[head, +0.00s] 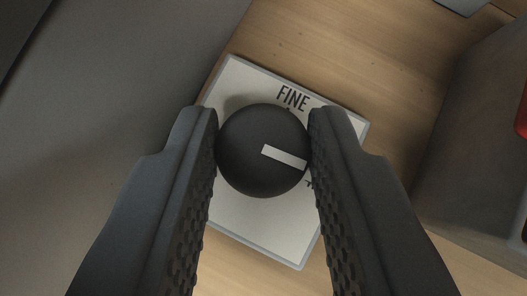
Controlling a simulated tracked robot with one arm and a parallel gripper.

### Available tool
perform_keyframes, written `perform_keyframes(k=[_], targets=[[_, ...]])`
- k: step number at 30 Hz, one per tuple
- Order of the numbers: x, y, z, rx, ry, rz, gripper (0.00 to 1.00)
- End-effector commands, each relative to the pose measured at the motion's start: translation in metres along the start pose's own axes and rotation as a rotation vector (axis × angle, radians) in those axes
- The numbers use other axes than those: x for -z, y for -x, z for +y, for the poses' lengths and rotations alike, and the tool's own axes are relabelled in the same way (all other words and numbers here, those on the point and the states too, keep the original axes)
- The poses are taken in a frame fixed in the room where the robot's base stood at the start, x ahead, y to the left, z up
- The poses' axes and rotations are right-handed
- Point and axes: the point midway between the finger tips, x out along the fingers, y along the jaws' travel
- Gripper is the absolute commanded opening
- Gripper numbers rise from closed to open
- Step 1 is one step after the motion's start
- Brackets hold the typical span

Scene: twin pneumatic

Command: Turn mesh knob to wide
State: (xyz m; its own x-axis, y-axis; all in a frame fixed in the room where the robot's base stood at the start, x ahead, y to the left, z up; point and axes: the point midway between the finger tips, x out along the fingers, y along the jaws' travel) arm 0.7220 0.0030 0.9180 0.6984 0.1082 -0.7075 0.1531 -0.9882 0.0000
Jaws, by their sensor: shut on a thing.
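The mesh knob (245,170) is a round black knob with a white pointer bar. It sits on a white label plate (262,225) with a grey border, which lies turned at an angle in the picture. The word FINE is printed above the knob. The pointer bar points right and slightly down, toward a partly hidden dark marking at the knob's right edge. My gripper (264,150) is shut on the knob, with one ridged black finger touching each side. No word "wide" is readable; part of the plate is behind my fingers.
A wooden surface (320,60) surrounds the plate. A large grey surface (110,90) fills the left side. A dark grey box-like thing (470,150) stands at the right, with a bit of red (522,118) at the picture's edge.

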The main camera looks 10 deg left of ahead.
Motion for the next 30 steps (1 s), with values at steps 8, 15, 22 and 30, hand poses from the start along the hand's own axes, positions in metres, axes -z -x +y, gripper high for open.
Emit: perform_keyframes(k=[8, 15, 22, 30], targets=[[-0.0005, 0.0004, -0.0016, -0.054, -0.055, -0.003, 0.04], [-0.0012, -0.0006, -0.0017, -0.064, -0.065, -0.003, 0.04], [-0.0013, -0.0008, -0.0019, -0.063, -0.065, -0.003, 0.04], [-0.0007, -0.0006, -0.0018, -0.064, -0.064, -0.002, 0.48]])
